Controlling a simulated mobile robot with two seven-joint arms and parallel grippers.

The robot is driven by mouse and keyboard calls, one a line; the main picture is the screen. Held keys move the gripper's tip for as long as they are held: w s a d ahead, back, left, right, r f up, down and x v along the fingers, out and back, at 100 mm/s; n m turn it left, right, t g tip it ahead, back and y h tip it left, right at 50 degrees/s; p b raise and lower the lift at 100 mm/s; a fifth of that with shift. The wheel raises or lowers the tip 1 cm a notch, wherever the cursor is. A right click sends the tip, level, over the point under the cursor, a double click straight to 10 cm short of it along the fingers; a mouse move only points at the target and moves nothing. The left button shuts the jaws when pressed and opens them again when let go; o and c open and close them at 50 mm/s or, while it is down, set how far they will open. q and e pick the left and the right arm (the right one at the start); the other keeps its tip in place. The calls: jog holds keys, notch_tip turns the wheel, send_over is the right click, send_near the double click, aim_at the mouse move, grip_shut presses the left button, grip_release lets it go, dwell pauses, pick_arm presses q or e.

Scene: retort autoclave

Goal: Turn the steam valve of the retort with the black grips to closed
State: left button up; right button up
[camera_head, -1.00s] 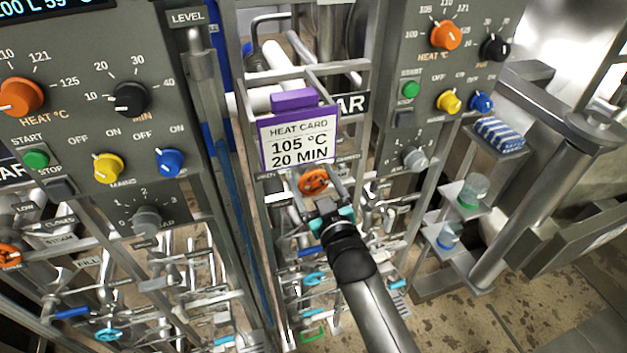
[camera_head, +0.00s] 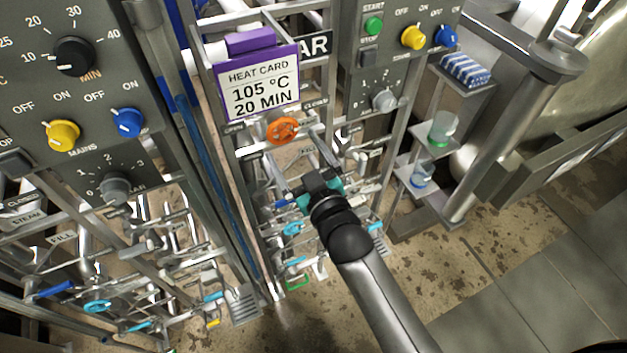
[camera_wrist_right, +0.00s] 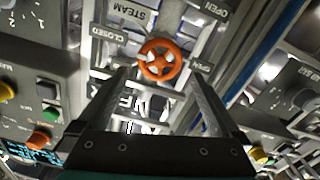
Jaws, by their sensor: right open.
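The steam valve is an orange handwheel (camera_head: 284,131) just under the heat card on the middle panel. It also shows in the right wrist view (camera_wrist_right: 160,60), near plates reading STEAM (camera_wrist_right: 131,13), CLOSED (camera_wrist_right: 108,34) and OPEN (camera_wrist_right: 215,10). I cannot tell which plate the wheel is set to. My right gripper (camera_head: 292,150) is open and empty, below and in front of the wheel. In the wrist view the wheel shows between and beyond its fingertips (camera_wrist_right: 157,74), apparently apart from them. No black grips can be made out. My left gripper is not in view.
A purple-edged heat card (camera_head: 258,85) reading 105 °C, 20 MIN hangs above the wheel. Blue-handled valves and pipes (camera_head: 292,228) crowd below. A grey control panel (camera_head: 112,140) stands at left. Small shelves with jars (camera_head: 442,127) are at right. The floor at lower right is clear.

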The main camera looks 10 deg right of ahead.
jog(key=v, duration=0.8)
jog(key=shift+s+b, duration=0.35)
jog(key=s+d+f+m+g+h+b, duration=0.1)
jog(key=s+d+f+g+b, duration=0.15)
jog(key=f, duration=0.95)
jog(key=s+d+f+g+h+b, duration=0.1)
jog(key=s+f+g+b, duration=0.2)
jog(key=f, duration=0.9)
jog(key=s+d+f+m+g+h+b, duration=0.15)
jog(key=f+b, duration=0.25)
jog(key=f, duration=0.9)
jog(key=s+d+f+g+b, duration=0.3)
jog(key=s+f, duration=0.5)
jog(key=s+d+f+m+g+h+b, duration=0.1)
jog(key=s+d+f+g+b, duration=0.1)
jog(key=s+f, duration=0.7)
jog(key=s+d+f+g+h+b, duration=0.1)
jog(key=s+d+f+g+b, duration=0.2)
jog(key=s+f, duration=0.6)
jog(key=shift+d+g+b, duration=0.35)
jog(key=shift+g+b, duration=0.05)
jog(key=shift+b, duration=0.2)
